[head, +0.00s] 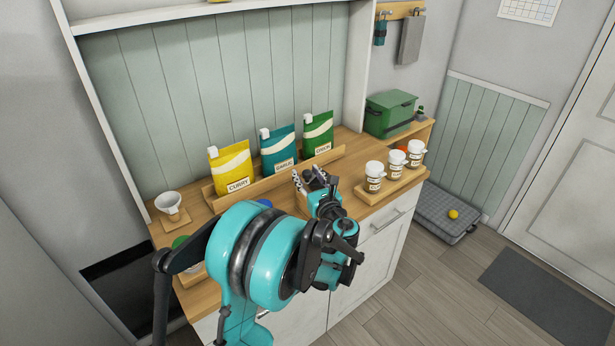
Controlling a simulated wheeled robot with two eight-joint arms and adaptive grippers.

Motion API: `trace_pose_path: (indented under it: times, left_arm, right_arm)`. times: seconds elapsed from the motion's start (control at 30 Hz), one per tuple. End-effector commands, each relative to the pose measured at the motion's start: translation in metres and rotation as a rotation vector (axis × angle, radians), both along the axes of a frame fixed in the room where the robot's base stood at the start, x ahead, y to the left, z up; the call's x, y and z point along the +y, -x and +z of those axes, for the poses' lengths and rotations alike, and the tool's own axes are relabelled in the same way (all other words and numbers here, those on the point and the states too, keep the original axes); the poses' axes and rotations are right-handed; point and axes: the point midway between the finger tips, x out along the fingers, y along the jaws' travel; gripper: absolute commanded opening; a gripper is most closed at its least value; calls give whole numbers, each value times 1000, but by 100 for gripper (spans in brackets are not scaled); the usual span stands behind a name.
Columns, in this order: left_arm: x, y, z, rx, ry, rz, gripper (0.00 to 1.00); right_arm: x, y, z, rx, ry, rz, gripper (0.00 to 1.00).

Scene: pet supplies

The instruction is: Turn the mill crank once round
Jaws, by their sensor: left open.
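My left arm reaches in over the wooden counter and covers much of its middle. My left gripper (318,178) is open, with its fingertips near the front of the packet rack. A small light-brown wooden piece (302,199) and a black-and-white patterned part (297,179) show just left of the gripper. They may belong to the mill, but I cannot tell. No crank can be made out; the arm and gripper hide that area. I cannot tell whether the gripper touches anything. My right gripper is not in view.
Yellow (231,167), teal (278,149) and green (318,133) packets stand in a wooden rack. White-lidded jars (374,177) stand on a tray at right. A white funnel (172,203) sits at left. A green box (390,113) stands behind the jars.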

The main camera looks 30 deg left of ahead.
Motion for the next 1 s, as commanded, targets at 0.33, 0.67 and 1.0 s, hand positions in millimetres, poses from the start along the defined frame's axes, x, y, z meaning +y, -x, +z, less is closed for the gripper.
trace_pose_path:
  times: [0.33, 0.67, 1.0]
  left_arm:
    - [0, 0, 0, -1, 1, 0, 0]
    - [1, 1, 0, -1, 1, -23, 0]
    - [16, 1, -1, -1, 1, -213, 0]
  right_arm:
    - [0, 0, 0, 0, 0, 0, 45]
    - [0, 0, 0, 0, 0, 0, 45]
    - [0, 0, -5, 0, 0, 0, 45]
